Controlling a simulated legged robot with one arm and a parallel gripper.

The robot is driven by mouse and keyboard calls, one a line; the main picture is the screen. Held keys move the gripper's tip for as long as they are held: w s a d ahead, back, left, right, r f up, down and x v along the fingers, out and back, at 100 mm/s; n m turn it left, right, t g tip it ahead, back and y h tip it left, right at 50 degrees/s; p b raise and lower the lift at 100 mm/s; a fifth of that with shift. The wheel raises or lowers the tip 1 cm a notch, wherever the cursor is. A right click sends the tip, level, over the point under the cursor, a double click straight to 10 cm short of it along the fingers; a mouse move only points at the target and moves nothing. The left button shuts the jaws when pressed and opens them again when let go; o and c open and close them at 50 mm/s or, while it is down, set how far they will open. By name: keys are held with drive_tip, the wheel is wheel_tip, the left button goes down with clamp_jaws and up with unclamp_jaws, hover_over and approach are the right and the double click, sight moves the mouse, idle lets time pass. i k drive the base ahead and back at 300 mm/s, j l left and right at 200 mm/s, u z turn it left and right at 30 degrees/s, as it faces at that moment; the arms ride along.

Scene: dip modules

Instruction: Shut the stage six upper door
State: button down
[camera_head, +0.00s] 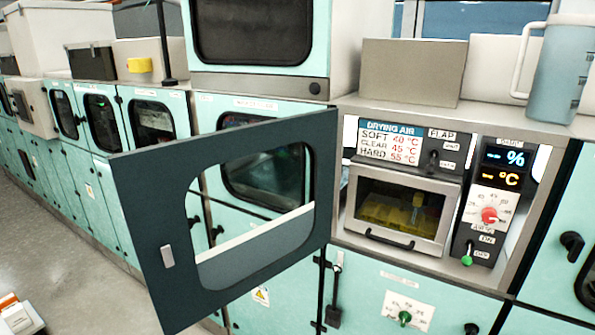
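A dark grey door panel (155,215) with a large rounded window stands wide open in the head view. It appears hinged at its right edge, beside the left side of a recessed bay, and its free edge swings out toward me at the left. A small light latch plate (167,256) sits near that free edge. The bay holds a drying air panel (405,145), a small windowed flap (398,215) that looks shut, and a control panel with a red knob (489,215). No stage six label is readable. My gripper is not in view.
Teal cabinets (107,195) with shut windowed doors run off to the left. A lower teal panel (365,285) with a green knob is below the bay. A jug (560,75) and metal box (413,72) stand on top.

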sight(152, 183)
drive_tip(key=j+z, duration=0.25)
drive_tip(key=z, duration=0.2)
drive_tip(key=j+z, duration=0.5)
drive_tip(key=j, duration=0.3)
drive_tip(key=k+j+z, duration=0.1)
drive_tip(key=j, duration=0.25)
drive_tip(key=k+j, duration=0.15)
drive_tip(key=j, duration=0.2)
drive_tip(key=k+j+z, duration=0.15)
drive_tip(key=j, duration=0.25)
drive_tip(key=j+z, duration=0.1)
drive_tip(key=j, duration=0.25)
drive_tip(key=k+j+z, duration=0.1)
drive_tip(key=j, duration=0.25)
drive_tip(key=k, duration=0.05)
